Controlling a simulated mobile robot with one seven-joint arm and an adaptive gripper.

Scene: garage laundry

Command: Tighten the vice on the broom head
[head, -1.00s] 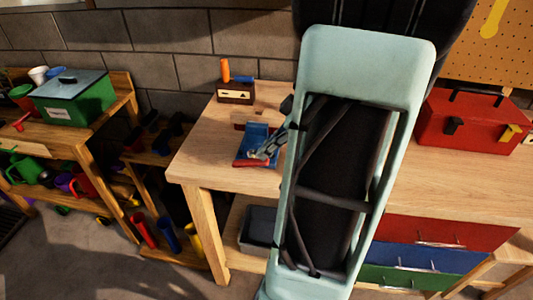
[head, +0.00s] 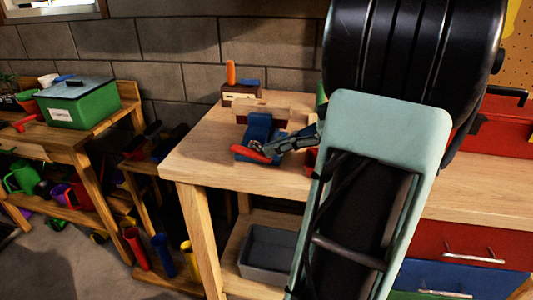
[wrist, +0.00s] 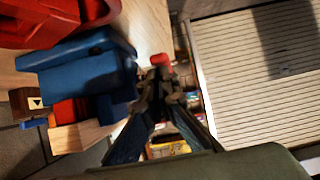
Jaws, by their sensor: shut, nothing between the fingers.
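The blue vice (head: 259,128) stands near the front left of the workbench, with its red handle (head: 252,152) slanting across its front. The broom head (head: 268,110), a pale wood block with dark red below it, is at the vice's back side. Whether the jaws press on it is unclear. In the wrist view the vice (wrist: 85,70) fills the left, and the broom head's wood (wrist: 82,135) shows below it. My gripper (head: 268,149) is shut and empty at the vice's front by the handle. In the wrist view, its tips (wrist: 160,82) are just below a red handle end (wrist: 161,60); contact is unclear.
A small wooden box with an orange-handled tool (head: 240,92) stands behind the vice. A red toolbox (head: 495,125) is at the right. A grey bin (head: 268,252) sits on the shelf below. Bare bench top (head: 205,150) lies left of the vice.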

